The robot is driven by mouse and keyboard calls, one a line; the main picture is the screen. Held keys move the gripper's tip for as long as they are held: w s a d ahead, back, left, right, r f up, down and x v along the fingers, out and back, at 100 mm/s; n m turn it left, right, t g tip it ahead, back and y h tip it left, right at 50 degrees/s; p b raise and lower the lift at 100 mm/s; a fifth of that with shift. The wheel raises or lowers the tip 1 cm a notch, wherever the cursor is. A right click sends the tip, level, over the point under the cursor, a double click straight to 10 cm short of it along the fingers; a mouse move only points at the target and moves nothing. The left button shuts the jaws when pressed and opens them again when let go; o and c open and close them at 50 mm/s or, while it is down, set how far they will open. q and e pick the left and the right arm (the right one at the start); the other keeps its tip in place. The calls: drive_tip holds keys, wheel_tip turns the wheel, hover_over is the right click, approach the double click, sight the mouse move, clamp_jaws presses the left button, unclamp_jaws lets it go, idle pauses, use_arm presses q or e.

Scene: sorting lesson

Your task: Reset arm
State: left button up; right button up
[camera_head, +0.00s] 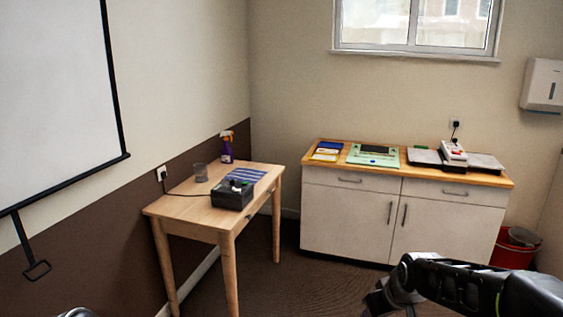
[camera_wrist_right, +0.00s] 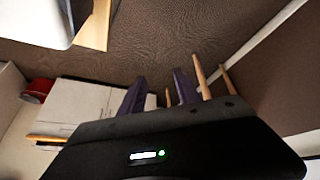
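My right arm (camera_head: 450,283) reaches in from the lower right of the head view, in front of the white cabinet. In the right wrist view my right gripper (camera_wrist_right: 160,85) shows two dark fingers standing apart with nothing between them. They are over open floor, clear of the furniture. Only a small rounded piece, which seems to be part of my left arm, shows at the bottom left edge of the head view. My left gripper is out of view.
A wooden table (camera_head: 170,207) holds a dark box (camera_head: 232,195), a glass (camera_head: 200,172) and a spray bottle (camera_head: 227,150). The cabinet (camera_head: 345,215) carries a green board (camera_head: 373,155) and other items. A red bin (camera_head: 513,250) stands right. Brown floor (camera_head: 300,285) is clear between.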

drive_tip(key=s+a+f+m, duration=0.1)
drive_tip(key=s+a+f, duration=0.15)
drive_tip(key=f, duration=0.45)
drive_tip(key=s+a+f+y, duration=0.1)
drive_tip(key=s+a+f, duration=0.1)
drive_tip(key=a+f, duration=0.3)
drive_tip(key=s+a+f+m, duration=0.1)
drive_tip(key=s+a+f, duration=0.1)
drive_tip(key=f, duration=0.6)
drive_tip(key=s+a+f+m+g, duration=0.1)
drive_tip(key=s+a+f, duration=0.1)
drive_tip(key=s+f, duration=0.2)
drive_tip(key=s+a+f+m+g+y, duration=0.1)
drive_tip(key=s+f, duration=0.3)
drive_tip(key=s, duration=0.7)
drive_tip(key=s+a+f+m+g+y, duration=0.1)
drive_tip(key=s+a+f+g, duration=0.1)
drive_tip(key=s+f, duration=0.3)
drive_tip(key=s+a, duration=0.1)
drive_tip(key=s, duration=0.2)
drive_tip(key=shift+a+g, duration=0.15)
drive_tip(key=shift+g, duration=0.25)
drive_tip(key=shift+f, duration=0.25)
